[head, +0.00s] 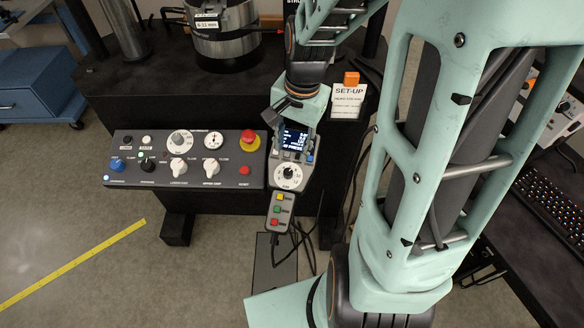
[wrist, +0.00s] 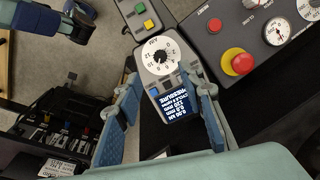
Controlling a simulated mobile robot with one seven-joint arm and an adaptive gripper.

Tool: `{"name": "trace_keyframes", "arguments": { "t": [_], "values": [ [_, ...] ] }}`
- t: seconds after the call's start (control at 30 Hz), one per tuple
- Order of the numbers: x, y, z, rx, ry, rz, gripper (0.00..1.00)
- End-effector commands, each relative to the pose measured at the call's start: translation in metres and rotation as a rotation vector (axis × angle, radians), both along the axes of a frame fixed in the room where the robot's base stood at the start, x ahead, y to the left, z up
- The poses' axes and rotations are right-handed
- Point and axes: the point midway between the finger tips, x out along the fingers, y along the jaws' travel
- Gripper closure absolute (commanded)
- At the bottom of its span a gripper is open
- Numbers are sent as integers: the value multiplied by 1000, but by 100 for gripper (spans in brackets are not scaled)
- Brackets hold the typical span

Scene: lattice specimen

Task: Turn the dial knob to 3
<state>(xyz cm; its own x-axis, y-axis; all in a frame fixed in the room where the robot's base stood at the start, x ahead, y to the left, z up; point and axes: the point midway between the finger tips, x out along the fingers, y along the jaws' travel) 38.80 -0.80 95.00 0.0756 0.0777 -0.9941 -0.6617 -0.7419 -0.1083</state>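The dial knob (head: 289,174) is a small black knob on a round white dial face, on a grey pendant (head: 276,202) with a lit blue screen. In the wrist view the knob (wrist: 160,56) sits on its numbered white dial, beyond my fingertips. Which number it points to is too small to read surely. My gripper (wrist: 159,82) is open and empty, its two fingers apart on either side of the pendant's screen (wrist: 171,102). The fingertips are short of the knob in the picture; contact with the pendant cannot be told. In the head view my wrist hangs just above the screen.
A control panel (head: 183,160) with several knobs and a red emergency button (head: 250,140) stands left of the pendant. A SET-UP sign (head: 347,100) is to its right. Cables (head: 300,240) hang below the pendant. A keyboard (head: 553,205) lies at the far right.

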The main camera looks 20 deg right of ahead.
Motion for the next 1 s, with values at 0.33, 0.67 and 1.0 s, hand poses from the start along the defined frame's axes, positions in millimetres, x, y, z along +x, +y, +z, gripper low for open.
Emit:
{"name": "trace_keyframes", "arguments": {
  "t": [0.33,0.67,1.0],
  "values": [
    [3,5,-61,4,8,-2,64],
    [6,8,-97,4,5,-3,64],
    [7,8,-100,3,3,-5,64]
  ]
}}
